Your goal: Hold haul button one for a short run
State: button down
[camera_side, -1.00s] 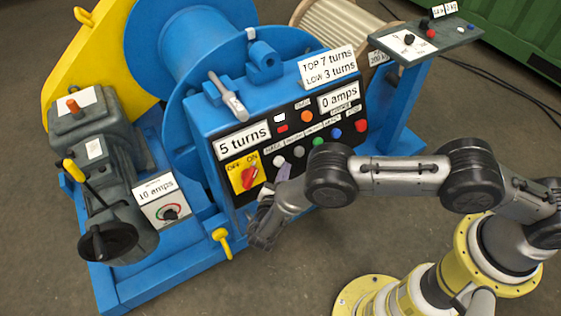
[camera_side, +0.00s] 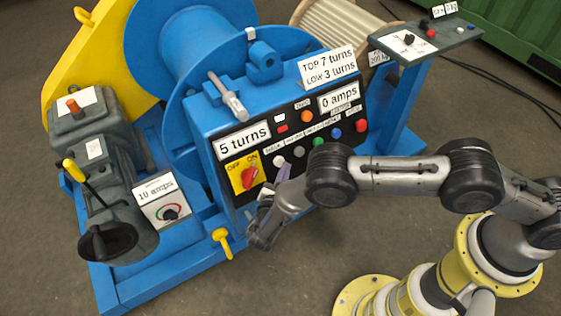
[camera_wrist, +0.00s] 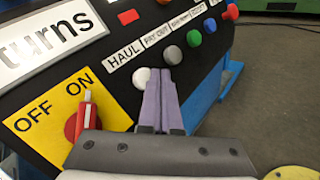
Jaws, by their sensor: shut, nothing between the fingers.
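The white button (camera_wrist: 142,78) sits beneath the HAUL label (camera_wrist: 123,52) on the black panel; it also shows in the side view (camera_side: 278,161). My gripper (camera_wrist: 160,74) is shut and empty, its purple fingers side by side. In the wrist view its tips overlap the right edge of the white button and lie below the grey button (camera_wrist: 172,55). In the side view my gripper (camera_side: 284,167) reaches the panel just below and right of the white button. I cannot tell whether the tips touch it.
The red OFF/ON switch (camera_side: 249,178) stands left of the fingers and appears turned toward ON. Green (camera_side: 318,143), blue (camera_side: 337,132) and red (camera_side: 361,126) buttons continue to the right. Displays read 5 turns (camera_side: 245,138) and 0 amps (camera_side: 339,100). A yellow handle (camera_side: 222,242) sticks out below.

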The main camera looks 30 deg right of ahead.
jog(key=shift+w+f, duration=0.1)
jog(key=shift+w+f, duration=0.1)
jog(key=shift+w, duration=0.2)
jog(key=shift+w+f, duration=0.25)
jog(key=shift+w, duration=0.2)
dwell(0.9)
jog(key=shift+s+r, duration=0.1)
dwell(3.2)
jog(key=shift+s+r, duration=0.35)
jog(key=shift+s, duration=0.4)
jog(key=shift+s+r, duration=0.35)
jog(key=shift+s, duration=0.4)
jog(key=shift+s+r, duration=0.4)
jog(key=shift+s, duration=0.35)
jog(key=shift+s+r, duration=0.35)
jog(key=shift+s, duration=0.4)
